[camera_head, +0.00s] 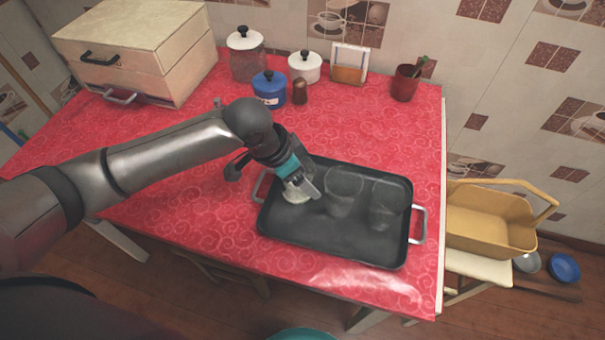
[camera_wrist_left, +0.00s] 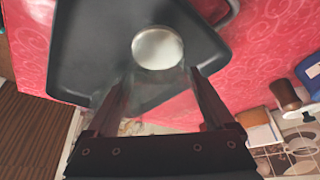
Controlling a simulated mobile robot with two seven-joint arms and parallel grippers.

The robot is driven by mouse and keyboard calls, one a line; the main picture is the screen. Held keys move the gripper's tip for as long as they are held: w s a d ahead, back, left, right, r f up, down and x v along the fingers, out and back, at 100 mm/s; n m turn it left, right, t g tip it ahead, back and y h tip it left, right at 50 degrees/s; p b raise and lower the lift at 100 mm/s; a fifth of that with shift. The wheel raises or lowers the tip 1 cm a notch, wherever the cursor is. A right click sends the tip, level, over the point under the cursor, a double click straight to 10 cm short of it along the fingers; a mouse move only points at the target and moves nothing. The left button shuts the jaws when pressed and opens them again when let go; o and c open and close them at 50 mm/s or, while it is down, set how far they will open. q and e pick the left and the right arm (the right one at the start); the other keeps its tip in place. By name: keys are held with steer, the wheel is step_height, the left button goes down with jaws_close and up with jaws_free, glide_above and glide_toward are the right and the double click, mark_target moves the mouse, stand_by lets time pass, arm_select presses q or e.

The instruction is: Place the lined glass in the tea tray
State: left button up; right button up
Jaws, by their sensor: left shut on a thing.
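The tea tray (camera_head: 330,245) is a dark rectangular tray with light metal handles on the red cloth. My left gripper (camera_head: 303,187) is over the tray's left part, pointing down. It is shut on a clear glass, taken as the lined glass (camera_wrist_left: 158,48), whose pale round end shows between the fingers in the left wrist view. The glass is over the tray floor; I cannot tell whether it touches it. Its lines cannot be made out, and the gripper hides much of it in the head view. My right gripper is not in view.
Two clear glasses, one in the middle (camera_head: 343,190) and one at the right (camera_head: 386,204), stand in the tray. Behind are a blue jar (camera_head: 269,89), white-lidded jars, a brown shaker (camera_head: 300,91) and a red cup (camera_head: 405,84). The tray's front part is clear.

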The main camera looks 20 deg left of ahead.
arm_select(q)
steer(key=o, duration=1.2)
steer(key=shift+f, duration=0.1)
steer(key=shift+o, duration=0.6)
steer(key=p+v, duration=0.3)
steer(key=v, duration=0.8)
steer(key=shift+r+p, duration=0.25)
steer(key=shift+p, duration=0.1)
steer(key=shift+s+a+r, duration=0.1)
steer(key=shift+s+r, duration=0.1)
steer(key=shift+r, duration=0.2)
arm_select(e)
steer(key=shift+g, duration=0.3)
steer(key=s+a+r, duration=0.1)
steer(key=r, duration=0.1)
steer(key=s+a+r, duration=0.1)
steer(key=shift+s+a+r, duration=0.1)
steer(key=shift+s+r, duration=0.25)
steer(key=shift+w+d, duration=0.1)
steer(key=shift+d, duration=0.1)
